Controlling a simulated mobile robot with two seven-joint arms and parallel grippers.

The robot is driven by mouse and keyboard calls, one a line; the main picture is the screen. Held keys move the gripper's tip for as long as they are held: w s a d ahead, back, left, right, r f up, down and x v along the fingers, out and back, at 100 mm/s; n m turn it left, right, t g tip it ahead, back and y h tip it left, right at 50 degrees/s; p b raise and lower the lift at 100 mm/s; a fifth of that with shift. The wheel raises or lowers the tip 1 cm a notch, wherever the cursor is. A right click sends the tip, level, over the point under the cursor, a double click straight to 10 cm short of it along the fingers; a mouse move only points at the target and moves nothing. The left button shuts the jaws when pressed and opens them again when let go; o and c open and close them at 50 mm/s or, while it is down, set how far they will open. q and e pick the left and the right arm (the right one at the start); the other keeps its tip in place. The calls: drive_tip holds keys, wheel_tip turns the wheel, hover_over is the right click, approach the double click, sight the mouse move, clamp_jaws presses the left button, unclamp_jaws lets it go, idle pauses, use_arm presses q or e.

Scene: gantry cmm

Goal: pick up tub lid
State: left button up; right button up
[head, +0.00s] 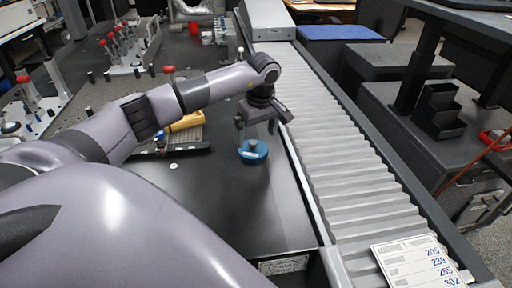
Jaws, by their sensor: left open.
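A round blue tub lid (252,155) with a dark knob in its middle lies on the dark table (225,205), near the table's right side. My left gripper (256,133) points down just above the lid, with its fingers apart. One finger shows left of the knob and the other is to the right. I cannot tell whether the fingers touch the lid. My right gripper is not in view.
A ribbed grey bellows cover (345,165) runs along the table's right side, with a printed number card (420,262) at its near end. A yellow object (187,121) lies behind my left arm. Fixtures with red knobs (122,45) stand at the back left. The table in front of the lid is clear.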

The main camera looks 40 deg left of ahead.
sight(254, 143)
use_arm(q)
drive_tip(key=f, duration=0.2)
drive_tip(key=a+f, duration=0.1)
drive_tip(key=f, duration=0.2)
drive_tip(key=shift+w+a+f, duration=0.1)
drive_tip(key=shift+a+f, duration=0.1)
drive_tip(key=c, duration=0.7)
drive_tip(key=shift+r, duration=0.1)
